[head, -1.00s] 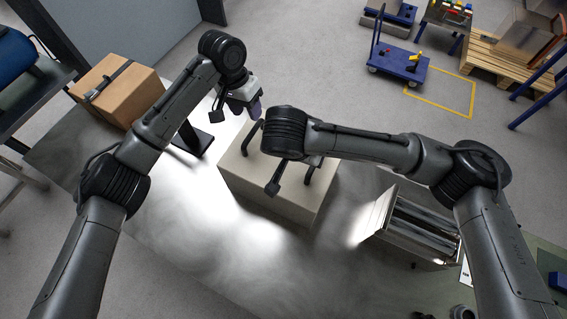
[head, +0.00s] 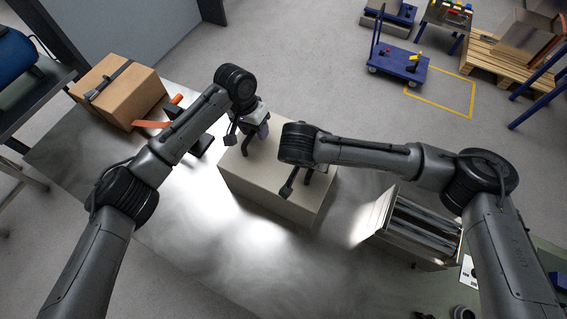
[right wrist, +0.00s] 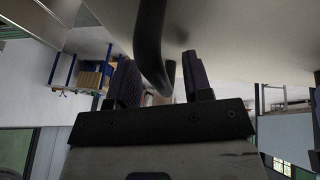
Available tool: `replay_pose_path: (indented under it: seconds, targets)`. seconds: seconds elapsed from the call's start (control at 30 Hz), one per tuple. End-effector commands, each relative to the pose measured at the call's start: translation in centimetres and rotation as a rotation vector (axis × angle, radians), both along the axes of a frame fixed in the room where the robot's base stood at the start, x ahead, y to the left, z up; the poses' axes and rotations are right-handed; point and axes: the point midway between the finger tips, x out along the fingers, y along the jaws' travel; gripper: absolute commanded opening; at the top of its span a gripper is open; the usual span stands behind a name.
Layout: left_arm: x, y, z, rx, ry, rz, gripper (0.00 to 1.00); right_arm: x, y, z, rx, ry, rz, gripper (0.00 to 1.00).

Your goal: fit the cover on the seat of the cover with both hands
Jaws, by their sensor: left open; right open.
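The cover (head: 275,202) looks like a cream box with black bar handles on top, standing on the metal table. My left gripper (head: 254,138) is open over the left part of its top; whether its fingers are around the left handle is hidden. My right gripper is mostly hidden under its wrist in the head view. In the right wrist view, the open right gripper (right wrist: 160,76) has its two dark finger pads either side of a curved black handle (right wrist: 152,38), with gaps visible. I cannot make out the seat of the cover.
A cardboard box (head: 120,90) stands at the table's far left, beside an orange-handled thing (head: 152,124) and a dark stand. An open metal bin (head: 415,230) with dark contents stands right of the cover. The table's front (head: 215,245) is clear.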

Motion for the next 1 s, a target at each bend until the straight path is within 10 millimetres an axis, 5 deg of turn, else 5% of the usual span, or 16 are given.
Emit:
replay_pose_path:
  seconds: [0.53,1.0]
  targets:
    - [0.01,0.01,0.03,0.000,0.000,0.000,0.00,-0.02,0.01,0.02,0.000,0.000,0.000,0.00]
    - [0.05,0.06,0.12,0.001,-0.001,0.001,0.00,0.01,0.01,0.12,0.000,-0.001,0.000,0.00]
